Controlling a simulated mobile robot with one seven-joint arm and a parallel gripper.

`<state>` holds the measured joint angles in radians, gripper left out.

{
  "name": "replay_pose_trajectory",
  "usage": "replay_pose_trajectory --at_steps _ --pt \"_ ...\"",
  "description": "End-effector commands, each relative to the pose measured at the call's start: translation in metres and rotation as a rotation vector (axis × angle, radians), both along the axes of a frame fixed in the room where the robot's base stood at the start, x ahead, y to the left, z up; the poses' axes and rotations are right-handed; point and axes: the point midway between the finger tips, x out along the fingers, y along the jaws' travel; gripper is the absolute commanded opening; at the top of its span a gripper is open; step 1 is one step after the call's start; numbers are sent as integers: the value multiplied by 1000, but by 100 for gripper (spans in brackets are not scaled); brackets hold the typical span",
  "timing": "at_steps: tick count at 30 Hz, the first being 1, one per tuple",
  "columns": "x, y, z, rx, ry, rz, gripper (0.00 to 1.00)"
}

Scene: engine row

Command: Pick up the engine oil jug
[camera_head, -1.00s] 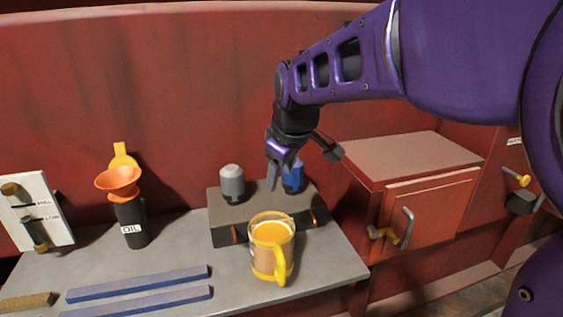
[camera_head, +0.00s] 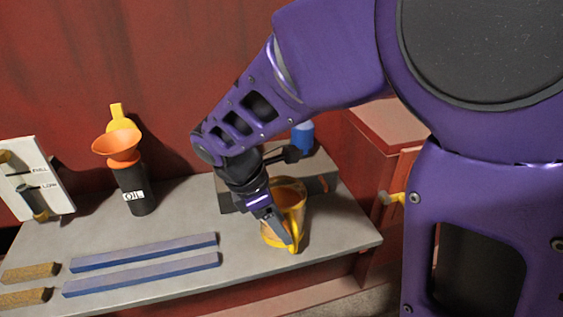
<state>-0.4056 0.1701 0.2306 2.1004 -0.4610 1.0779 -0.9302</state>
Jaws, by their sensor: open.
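The jug (camera_head: 291,192), with a yellow rim and handle and an amber body, stands upright on the grey bench in front of a dark box. My gripper (camera_head: 287,240) points down at the jug's handle side and overlaps it in the picture. Its jaws are open, and I cannot tell whether the handle lies between them. My wrist hides part of the jug's left side.
A black container marked OIL (camera_head: 133,188) with an orange funnel (camera_head: 117,147) stands at the left. Blue-sided bars (camera_head: 145,272) lie in front. The dark box (camera_head: 322,184) carries a blue item (camera_head: 303,137). A red cabinet (camera_head: 385,125) is at the right.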

Motion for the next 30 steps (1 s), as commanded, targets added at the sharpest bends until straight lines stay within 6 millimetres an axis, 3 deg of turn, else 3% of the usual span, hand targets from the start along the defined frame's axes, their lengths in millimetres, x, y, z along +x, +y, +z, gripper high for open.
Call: replay_pose_trajectory --at_steps 3,11,20,30 --pt "2 -8 -23 -2 3 0 57" --pt "4 -16 -40 0 0 -1 57" --pt "9 -29 -80 0 1 0 57" --pt "10 -32 -85 1 -1 -1 56"
